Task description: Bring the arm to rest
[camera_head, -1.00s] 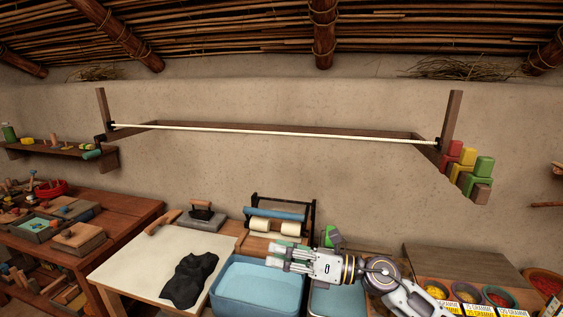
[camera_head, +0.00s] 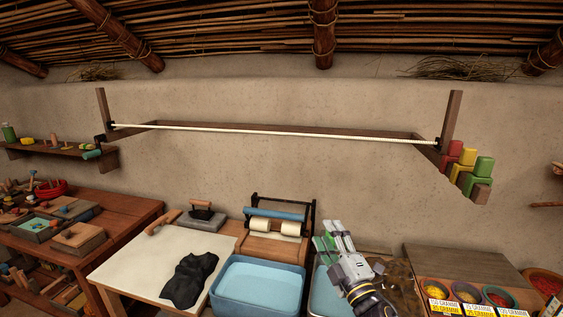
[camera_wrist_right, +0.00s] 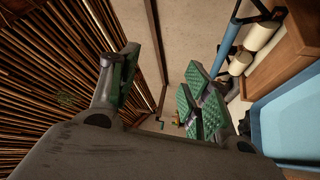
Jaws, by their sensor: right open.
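My right gripper (camera_head: 333,237) is open and empty in the head view. It is raised over the right blue basin, with its fingers pointing up toward the wall. In the right wrist view its green-padded fingers (camera_wrist_right: 160,92) stand wide apart with nothing between them. My left gripper is not in view.
A blue basin (camera_head: 258,262) and a roller press (camera_head: 277,228) stand left of the gripper. A black cloth (camera_head: 190,280) lies on a pale board (camera_head: 150,262). Bowls (camera_head: 466,292) stand at right. A white line (camera_head: 270,131) spans the wall above.

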